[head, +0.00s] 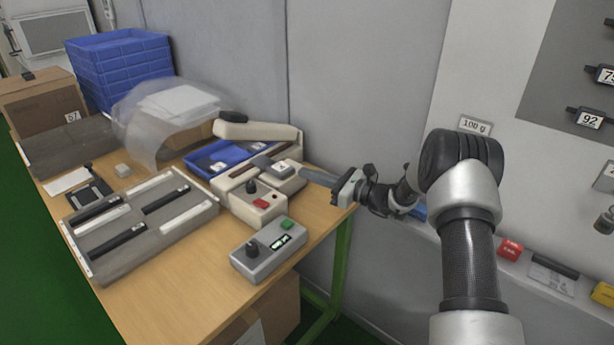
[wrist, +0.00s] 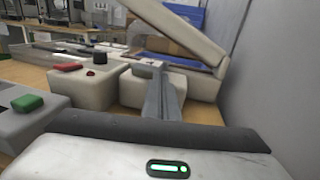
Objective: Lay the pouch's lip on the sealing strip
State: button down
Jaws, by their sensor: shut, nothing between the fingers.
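A beige sealer (head: 246,201) with a black knob and red button stands at the table's right side. Its long arm (head: 258,131) is raised, and the arm also shows in the wrist view (wrist: 172,32). My gripper (head: 303,173) is shut and empty, pointing left at the sealer's right end. In the wrist view its fingers (wrist: 160,78) reach close to a small grey block with a white label (wrist: 144,71); contact is unclear.
A blue tray (head: 205,158) lies beyond the sealer. A grey control box (head: 268,250) with a green button stands in front. A grey slotted rack (head: 140,222) fills the left. Blue crates (head: 118,68) and a cardboard box (head: 45,97) stand behind. Bare wood (head: 185,283) shows in front.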

jog(key=shift+w+a+r, duration=0.1)
jog(key=shift+w+a, duration=0.15)
jog(key=shift+a, duration=0.2)
jog(key=shift+w+a+b, duration=0.15)
jog(key=shift+a+b, duration=0.2)
jog(key=shift+w+a, duration=0.35)
jog(key=shift+a, duration=0.15)
